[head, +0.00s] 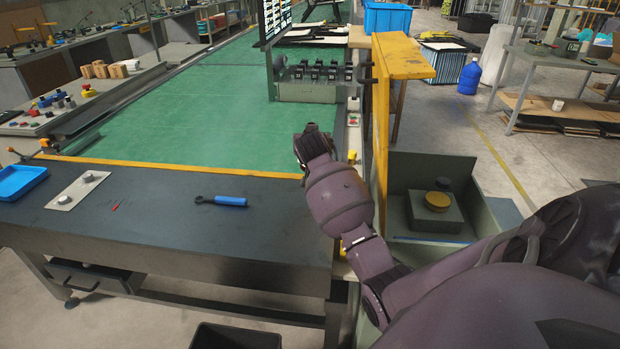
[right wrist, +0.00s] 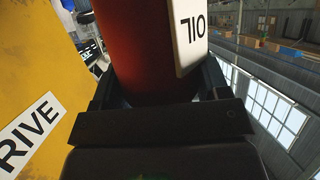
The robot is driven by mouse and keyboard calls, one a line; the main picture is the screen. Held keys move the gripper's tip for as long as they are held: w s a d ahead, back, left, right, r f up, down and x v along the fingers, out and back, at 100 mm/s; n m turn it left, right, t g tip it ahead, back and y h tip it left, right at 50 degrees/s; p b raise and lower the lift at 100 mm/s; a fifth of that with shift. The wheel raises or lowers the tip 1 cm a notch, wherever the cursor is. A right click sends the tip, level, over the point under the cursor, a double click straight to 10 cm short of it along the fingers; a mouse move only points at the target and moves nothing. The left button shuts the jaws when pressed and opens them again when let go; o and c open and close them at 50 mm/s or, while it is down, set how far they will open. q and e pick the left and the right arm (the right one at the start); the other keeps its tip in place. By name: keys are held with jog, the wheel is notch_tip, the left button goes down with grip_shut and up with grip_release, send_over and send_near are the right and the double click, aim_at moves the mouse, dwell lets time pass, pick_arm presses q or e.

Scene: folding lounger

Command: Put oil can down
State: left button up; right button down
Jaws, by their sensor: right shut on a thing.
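The oil can (right wrist: 140,45) is a dark red cylinder with a white label reading OIL, seen close up in the right wrist view. My right gripper (right wrist: 158,84) is shut on it, one finger at each side. In the head view my right arm reaches over the right end of the dark workbench (head: 150,235). Its wrist hides the fingers, and I cannot make out the can there. I cannot tell how high the can is or whether it touches anything below. My left gripper is out of view.
A yellow upright panel (head: 381,130) stands just right of my arm. On the bench lie a blue-handled tool (head: 228,201), a light plate with knobs (head: 78,190) and a blue tray (head: 18,182). A green surface (head: 190,125) lies behind. The bench's right part is mostly clear.

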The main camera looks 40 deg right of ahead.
notch_tip(320, 180, down, 5)
jog(key=shift+b, duration=0.4)
jog(key=shift+f, duration=0.35)
notch_tip(320, 180, down, 5)
jog(key=shift+f+b, duration=0.15)
jog(key=shift+b, duration=0.5)
jog(key=shift+f, duration=0.25)
jog(key=shift+r, duration=0.15)
jog(key=shift+c, duration=0.6)
grip_release()
jog(key=shift+f, duration=0.2)
